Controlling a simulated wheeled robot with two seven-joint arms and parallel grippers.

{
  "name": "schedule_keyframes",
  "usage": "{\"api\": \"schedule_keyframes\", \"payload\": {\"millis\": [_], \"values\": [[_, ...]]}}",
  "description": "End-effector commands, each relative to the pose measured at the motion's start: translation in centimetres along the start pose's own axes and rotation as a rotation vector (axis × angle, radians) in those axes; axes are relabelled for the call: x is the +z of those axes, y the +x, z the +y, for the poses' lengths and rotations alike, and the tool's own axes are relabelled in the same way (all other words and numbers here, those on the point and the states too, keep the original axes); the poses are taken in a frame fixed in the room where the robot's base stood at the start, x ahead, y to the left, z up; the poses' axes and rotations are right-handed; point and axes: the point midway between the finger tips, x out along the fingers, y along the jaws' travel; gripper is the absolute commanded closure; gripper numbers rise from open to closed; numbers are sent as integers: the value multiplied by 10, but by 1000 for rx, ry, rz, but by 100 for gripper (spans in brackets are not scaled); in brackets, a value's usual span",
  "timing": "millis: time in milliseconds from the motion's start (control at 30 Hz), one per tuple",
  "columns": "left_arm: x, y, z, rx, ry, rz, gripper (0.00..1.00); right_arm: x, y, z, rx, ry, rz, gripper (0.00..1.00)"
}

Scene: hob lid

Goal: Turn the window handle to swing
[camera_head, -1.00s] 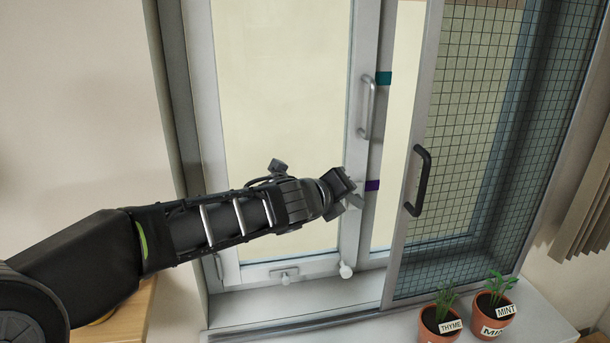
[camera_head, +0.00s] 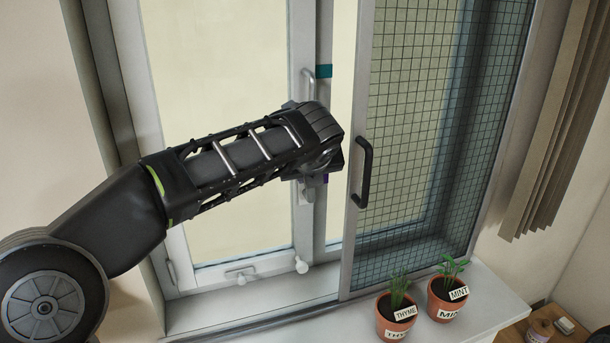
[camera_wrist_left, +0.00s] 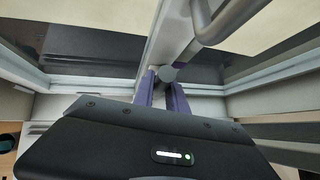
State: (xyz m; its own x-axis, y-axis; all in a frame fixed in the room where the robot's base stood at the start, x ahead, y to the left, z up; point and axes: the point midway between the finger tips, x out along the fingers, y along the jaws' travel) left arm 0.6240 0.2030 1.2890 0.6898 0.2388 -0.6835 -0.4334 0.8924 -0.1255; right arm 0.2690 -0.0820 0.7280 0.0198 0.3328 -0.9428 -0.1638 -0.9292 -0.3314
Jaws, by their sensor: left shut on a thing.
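In the left wrist view, the purple fingers of my left gripper (camera_wrist_left: 161,92) are shut on the window handle, whose grey rounded end (camera_wrist_left: 167,73) shows between the tips. The handle's exact angle is hidden. A teal mark (camera_head: 324,71) sits higher on the frame, and a purple mark lower is mostly covered. My right gripper is not in view.
A sliding mesh screen (camera_head: 430,120) with a black pull (camera_head: 364,172) stands close to the right of my gripper. Potted thyme (camera_head: 395,318) and mint (camera_head: 446,298) stand on the sill (camera_head: 490,300).

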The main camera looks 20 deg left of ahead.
Motion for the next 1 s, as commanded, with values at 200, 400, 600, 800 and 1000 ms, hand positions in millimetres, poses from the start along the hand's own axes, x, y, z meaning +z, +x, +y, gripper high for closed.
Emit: {"api": "schedule_keyframes", "payload": {"millis": [200, 400, 600, 800, 1000], "values": [[0, 0, -2, 11, 12, 4, 100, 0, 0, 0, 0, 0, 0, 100], [-1, 0, -2, 11, 12, 4, 100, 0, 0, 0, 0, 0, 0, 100], [-1, 0, -1, 11, 11, 5, 71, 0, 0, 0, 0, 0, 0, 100], [0, 0, -1, 11, 11, 4, 61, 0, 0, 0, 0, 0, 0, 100], [0, -1, -1, 10, 11, 4, 61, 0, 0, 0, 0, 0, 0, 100]]}}
